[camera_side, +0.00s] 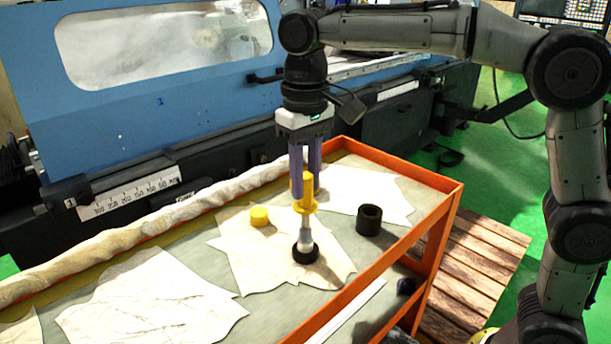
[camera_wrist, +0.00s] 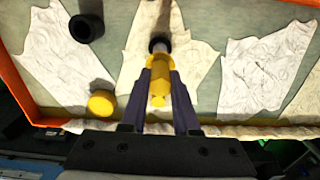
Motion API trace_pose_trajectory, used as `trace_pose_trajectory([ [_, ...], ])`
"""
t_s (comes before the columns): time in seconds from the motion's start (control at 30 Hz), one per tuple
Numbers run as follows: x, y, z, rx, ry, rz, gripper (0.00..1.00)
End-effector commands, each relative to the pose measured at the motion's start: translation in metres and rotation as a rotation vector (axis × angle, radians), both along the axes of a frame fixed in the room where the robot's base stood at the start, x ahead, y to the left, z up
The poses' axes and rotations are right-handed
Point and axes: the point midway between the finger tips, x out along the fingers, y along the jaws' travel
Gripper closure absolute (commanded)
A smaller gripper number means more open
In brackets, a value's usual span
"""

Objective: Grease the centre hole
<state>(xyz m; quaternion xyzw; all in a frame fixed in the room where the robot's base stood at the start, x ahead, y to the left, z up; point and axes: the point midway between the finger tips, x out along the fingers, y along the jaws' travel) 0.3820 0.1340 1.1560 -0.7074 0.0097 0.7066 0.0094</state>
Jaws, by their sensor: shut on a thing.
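My gripper (camera_side: 305,198) points down over the orange-framed cart, its purple fingers shut on a yellow tool (camera_side: 303,183). The tool is upright, with a wider collar just below the fingertips. Below the collar is a silver-grey stem (camera_side: 306,236), and at its foot a black round piece (camera_side: 305,253) on or just above a pale cloth. I cannot tell whether stem and black piece belong to the tool. In the wrist view, the fingers (camera_wrist: 161,70) flank the yellow tool (camera_wrist: 158,88), with the black piece (camera_wrist: 158,44) beyond. I cannot make out a centre hole.
A yellow cap-like piece (camera_side: 259,217) lies left of the tool and a black hollow cylinder (camera_side: 369,219) stands right. Several pale cloths (camera_side: 150,305) cover the cart top (camera_side: 235,318). The cart's orange rim (camera_side: 405,172) and the blue grinder (camera_side: 150,110) bound the space.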

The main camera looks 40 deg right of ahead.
Motion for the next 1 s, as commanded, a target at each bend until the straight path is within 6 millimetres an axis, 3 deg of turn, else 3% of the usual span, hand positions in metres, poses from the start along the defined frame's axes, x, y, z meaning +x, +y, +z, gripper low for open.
trace_pose_trajectory([
  [1.0,-0.0030,0.0002,-0.0057,-0.001,0.003,0.000,1.00],
])
